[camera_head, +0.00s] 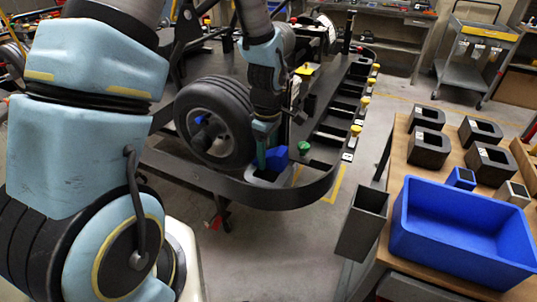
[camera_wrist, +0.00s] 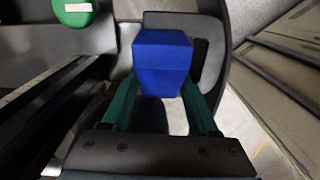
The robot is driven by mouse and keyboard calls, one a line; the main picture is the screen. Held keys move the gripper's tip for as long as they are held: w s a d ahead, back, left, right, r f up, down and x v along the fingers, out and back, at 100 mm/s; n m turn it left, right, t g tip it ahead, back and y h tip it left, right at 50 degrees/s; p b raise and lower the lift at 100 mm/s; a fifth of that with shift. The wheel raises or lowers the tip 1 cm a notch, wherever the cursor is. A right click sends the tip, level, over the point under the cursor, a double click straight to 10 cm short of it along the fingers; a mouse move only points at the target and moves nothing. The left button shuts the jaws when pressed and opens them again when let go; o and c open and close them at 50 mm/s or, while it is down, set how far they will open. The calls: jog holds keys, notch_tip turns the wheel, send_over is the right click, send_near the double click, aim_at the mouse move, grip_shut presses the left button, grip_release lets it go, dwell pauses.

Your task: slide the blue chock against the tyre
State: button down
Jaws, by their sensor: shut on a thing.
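The blue chock (camera_head: 278,155) is at the front corner of the kart, just right of the front tyre (camera_head: 216,122). In the wrist view the chock (camera_wrist: 163,58) stands between the green fingers of my gripper (camera_wrist: 162,88), which is shut on it. In the head view my gripper (camera_head: 264,148) points down beside the tyre, and its fingers partly hide the chock. Whether the chock touches the tyre cannot be told, as the fingers cover that side. The chock's underside is hidden too.
The kart's black curved bumper (camera_head: 270,196) rings the chock closely. A green knob (camera_head: 304,148) stands just right of it and shows in the wrist view (camera_wrist: 75,12). A blue bin (camera_head: 465,232) and black U-shaped blocks (camera_head: 429,148) are on the right-hand table.

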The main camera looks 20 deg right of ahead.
jog(key=shift+w+a, duration=0.65)
jog(key=shift+w, duration=0.1)
jog(key=shift+c, duration=0.4)
grip_release()
jog(key=shift+a, duration=0.1)
jog(key=shift+r, duration=0.45)
notch_tip(320, 180, up, 10)
jog(key=b, duration=0.2)
jog(key=shift+s+d, duration=0.35)
jog(key=shift+d, duration=0.05)
